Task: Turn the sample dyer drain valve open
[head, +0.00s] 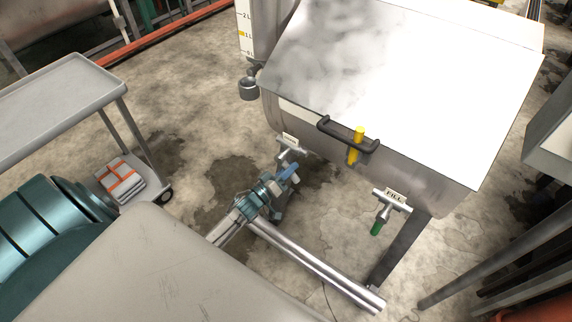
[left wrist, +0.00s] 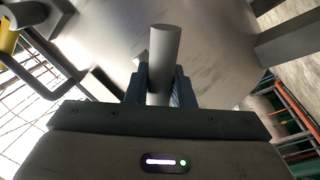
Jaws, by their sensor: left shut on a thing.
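The sample dyer (head: 360,80) is a large pale steel tank with a sloped lid. Under its front edge, at the left, is a metal valve (head: 291,153) with a small white label too small to read. My left gripper (head: 288,177) reaches up to this valve from below. In the left wrist view, the gripper (left wrist: 160,88) is shut on a grey round bar, the valve handle (left wrist: 164,50), with a finger on each side. The handle is mostly hidden by the gripper in the head view. My right gripper is not in view.
A second valve with a green handle (head: 376,229) and a FILL label (head: 395,197) hangs to the right. A black bar handle (head: 347,136) and a yellow part (head: 354,148) are on the tank front. A grey cart (head: 60,105) stands at left.

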